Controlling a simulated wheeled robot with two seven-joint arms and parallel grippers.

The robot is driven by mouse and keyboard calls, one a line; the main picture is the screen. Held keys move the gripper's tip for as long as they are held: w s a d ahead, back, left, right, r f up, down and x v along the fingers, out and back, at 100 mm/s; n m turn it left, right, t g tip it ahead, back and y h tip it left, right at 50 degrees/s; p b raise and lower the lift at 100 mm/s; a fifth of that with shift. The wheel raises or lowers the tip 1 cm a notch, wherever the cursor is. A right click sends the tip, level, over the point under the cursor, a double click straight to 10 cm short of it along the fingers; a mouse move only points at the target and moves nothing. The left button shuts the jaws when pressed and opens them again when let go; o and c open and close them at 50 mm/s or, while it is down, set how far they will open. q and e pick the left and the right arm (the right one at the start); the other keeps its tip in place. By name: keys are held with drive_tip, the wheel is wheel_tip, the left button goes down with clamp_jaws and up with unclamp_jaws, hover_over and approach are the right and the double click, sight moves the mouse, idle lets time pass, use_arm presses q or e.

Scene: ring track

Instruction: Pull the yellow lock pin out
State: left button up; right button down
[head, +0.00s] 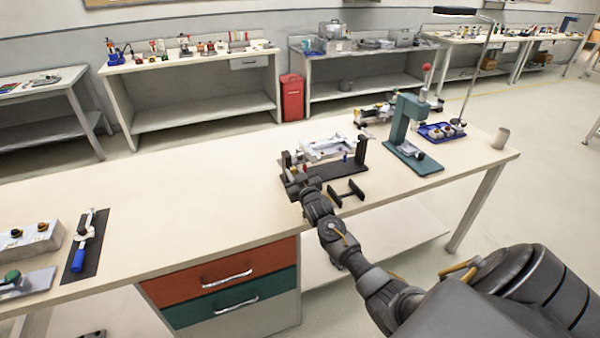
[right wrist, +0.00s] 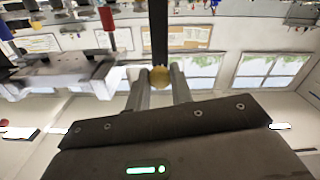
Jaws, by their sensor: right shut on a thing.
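The yellow lock pin (right wrist: 159,77) shows as a round yellow knob between the fingertips of my right gripper (right wrist: 160,80) in the right wrist view. The fingers are shut on it, and a dark upright post is right behind it. In the head view my right gripper (head: 294,184) is at the front left corner of the ring track fixture, and I cannot make out the pin there. The fixture has a dark base (head: 338,172), dark end posts and a pale metal track (head: 328,149) between them. How deep the pin sits in the post is hidden. My left gripper is not in view.
A small black stand (head: 346,193) is close right of my right arm. A teal press (head: 401,125) and a blue tray (head: 442,132) stand further right. A blue-handled clamp (head: 80,255) lies far left. The middle of the bench is clear.

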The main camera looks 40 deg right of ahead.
drive_tip(key=c, duration=1.3)
unclamp_jaws()
drive_tip(key=shift+s, duration=0.1)
drive_tip(key=shift+o, duration=0.2)
drive_tip(key=shift+s+a+f, duration=0.1)
drive_tip(key=shift+s, duration=0.25)
drive_tip(key=b+v, duration=0.1)
drive_tip(key=v, duration=0.9)
